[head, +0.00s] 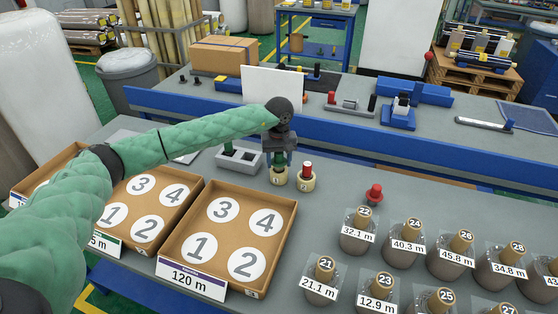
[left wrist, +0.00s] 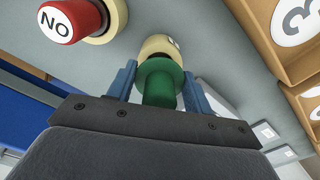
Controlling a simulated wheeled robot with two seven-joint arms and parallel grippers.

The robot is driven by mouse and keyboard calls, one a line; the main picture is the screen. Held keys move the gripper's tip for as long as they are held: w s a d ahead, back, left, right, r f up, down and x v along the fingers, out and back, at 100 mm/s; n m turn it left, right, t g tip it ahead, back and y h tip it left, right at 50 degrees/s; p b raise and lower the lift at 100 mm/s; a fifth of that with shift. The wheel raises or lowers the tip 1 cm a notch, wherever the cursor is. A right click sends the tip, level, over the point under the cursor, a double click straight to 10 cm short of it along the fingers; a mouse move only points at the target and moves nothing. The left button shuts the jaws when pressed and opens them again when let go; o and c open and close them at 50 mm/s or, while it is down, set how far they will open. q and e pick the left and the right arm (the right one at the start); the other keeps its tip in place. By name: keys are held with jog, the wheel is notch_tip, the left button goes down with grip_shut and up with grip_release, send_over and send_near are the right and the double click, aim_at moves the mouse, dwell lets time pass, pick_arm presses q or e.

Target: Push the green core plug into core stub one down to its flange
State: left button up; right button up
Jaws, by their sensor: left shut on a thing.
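My left gripper (head: 279,152) is shut on the green core plug (head: 280,161), above core stub one (head: 278,177), a short cream tube marked 1 standing on the bench. In the left wrist view the blue fingers (left wrist: 163,88) grip the plug's narrow green end (left wrist: 159,90). The wider green flange lies over the mouth of the cream stub (left wrist: 160,45). Plug and stub look roughly in line. I cannot tell whether the flange touches the rim. My right gripper is not in view.
Stub two (head: 306,181) stands close on the right with a red plug (head: 307,168), marked NO in the left wrist view (left wrist: 70,18). Another red plug (head: 374,193) stands farther right. A grey holder (head: 238,160) and the 120 m tray (head: 264,280) lie left.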

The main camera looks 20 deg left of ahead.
pick_arm(q)
jog(key=shift+f+b, duration=0.65)
jog(key=shift+f, duration=0.15)
jog(key=o, duration=1)
jog(key=shift+o, duration=0.2)
jog(key=shift+r+b, duration=0.35)
jog(key=shift+r, duration=0.3)
notch_tip(320, 180, up, 6)
jog(key=shift+r+b, duration=0.2)
jog(key=shift+b, duration=0.7)
